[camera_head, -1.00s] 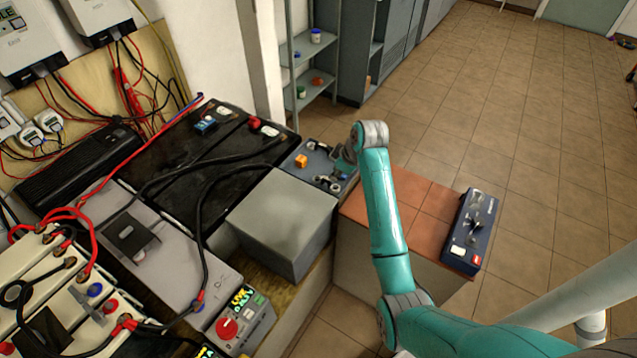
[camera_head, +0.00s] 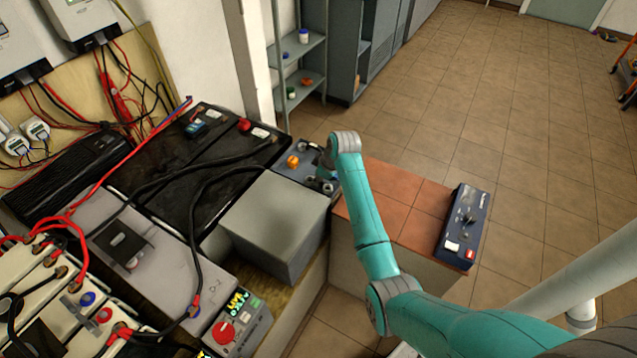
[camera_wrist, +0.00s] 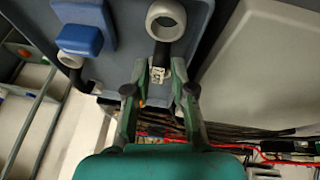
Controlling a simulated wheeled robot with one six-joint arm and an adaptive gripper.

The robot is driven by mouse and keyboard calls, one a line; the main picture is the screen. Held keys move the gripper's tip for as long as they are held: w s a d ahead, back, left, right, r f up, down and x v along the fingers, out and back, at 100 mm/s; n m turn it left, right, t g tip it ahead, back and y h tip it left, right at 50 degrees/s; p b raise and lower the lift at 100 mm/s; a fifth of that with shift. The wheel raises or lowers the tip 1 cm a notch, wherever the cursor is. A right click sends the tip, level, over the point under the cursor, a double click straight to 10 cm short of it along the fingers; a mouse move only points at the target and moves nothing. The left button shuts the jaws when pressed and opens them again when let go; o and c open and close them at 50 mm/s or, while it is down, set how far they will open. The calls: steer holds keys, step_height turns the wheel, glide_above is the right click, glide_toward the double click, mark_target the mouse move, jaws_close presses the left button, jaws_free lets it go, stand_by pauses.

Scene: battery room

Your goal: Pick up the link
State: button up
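In the wrist view, a dark bar with a pale grey ring (camera_wrist: 166,14) at its far end, likely the link (camera_wrist: 160,54), lies over the blue-grey battery top (camera_wrist: 122,60). A small whitish metal piece (camera_wrist: 157,75) sits at its near end. My gripper (camera_wrist: 159,90) is open, with one finger on each side of that near end. I cannot tell whether the fingers touch it. In the head view, my arm reaches over the blue-grey battery (camera_head: 302,176); my wrist hides part of its top, and the fingertips are not clear there.
A blue cap (camera_wrist: 83,38) and a second grey ring (camera_wrist: 71,59) are left of the bar. In the head view, a grey box (camera_head: 275,215) and a cabled black battery (camera_head: 170,165) stand nearby. A dark blue battery (camera_head: 462,228) rests on the red-tiled top (camera_head: 400,195).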

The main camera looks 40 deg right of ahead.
steer(key=shift+w+f, duration=0.25)
steer(key=shift+f, duration=0.25)
jaws_close()
steer(key=shift+r, duration=0.1)
